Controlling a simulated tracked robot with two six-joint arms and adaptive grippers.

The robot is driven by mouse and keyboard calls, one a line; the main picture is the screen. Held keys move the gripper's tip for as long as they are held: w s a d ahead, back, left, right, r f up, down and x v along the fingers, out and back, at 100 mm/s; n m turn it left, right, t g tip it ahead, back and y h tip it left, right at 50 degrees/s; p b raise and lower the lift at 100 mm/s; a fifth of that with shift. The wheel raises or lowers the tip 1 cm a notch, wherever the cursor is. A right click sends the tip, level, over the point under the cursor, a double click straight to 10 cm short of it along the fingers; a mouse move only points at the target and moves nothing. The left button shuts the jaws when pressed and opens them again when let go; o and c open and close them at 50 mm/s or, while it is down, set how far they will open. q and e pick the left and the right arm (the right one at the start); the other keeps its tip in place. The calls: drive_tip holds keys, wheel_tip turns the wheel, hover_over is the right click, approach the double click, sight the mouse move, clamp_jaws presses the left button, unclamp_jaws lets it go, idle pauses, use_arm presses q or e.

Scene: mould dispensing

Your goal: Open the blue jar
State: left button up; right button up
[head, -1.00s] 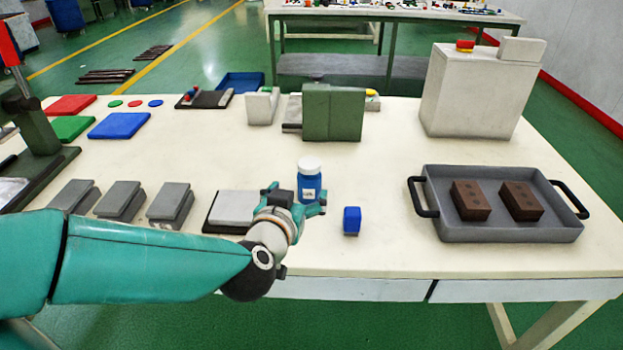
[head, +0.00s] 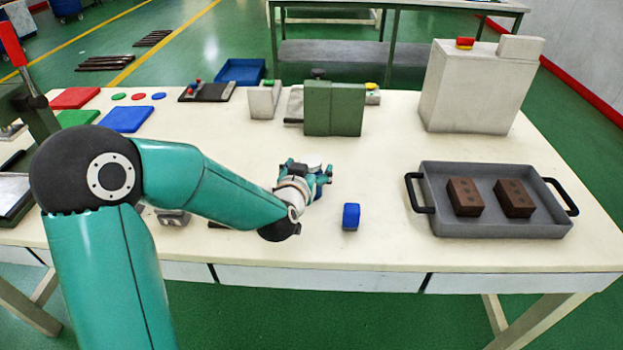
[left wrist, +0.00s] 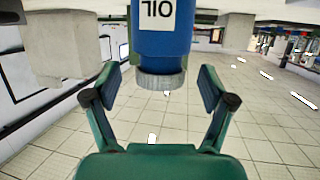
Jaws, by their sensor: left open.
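The blue jar (left wrist: 160,42) has a pale ribbed cap (left wrist: 161,79) and a white label. In the left wrist view, which looks upside down, its cap points down between the fingers. In the head view only a bit of the pale cap (head: 314,166) shows; my gripper hides the rest. My left gripper (head: 309,174) is open at the jar's cap, with one finger on each side. In the left wrist view the gripper (left wrist: 160,80) shows gaps between both fingers and the cap. My right gripper is not in view.
A small blue block (head: 351,216) stands right of the gripper. A grey tray (head: 500,228) with two brown blocks is at the right. A green box (head: 335,110) stands behind the jar, and a large pale box (head: 470,88) at the back right. The table between jar and tray is mostly clear.

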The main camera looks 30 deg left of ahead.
use_arm(q)
drive_tip(key=x, duration=0.2)
drive_tip(key=shift+w+a+f, duration=0.1)
drive_tip(key=shift+w, duration=0.1)
drive_tip(key=c, duration=1.6)
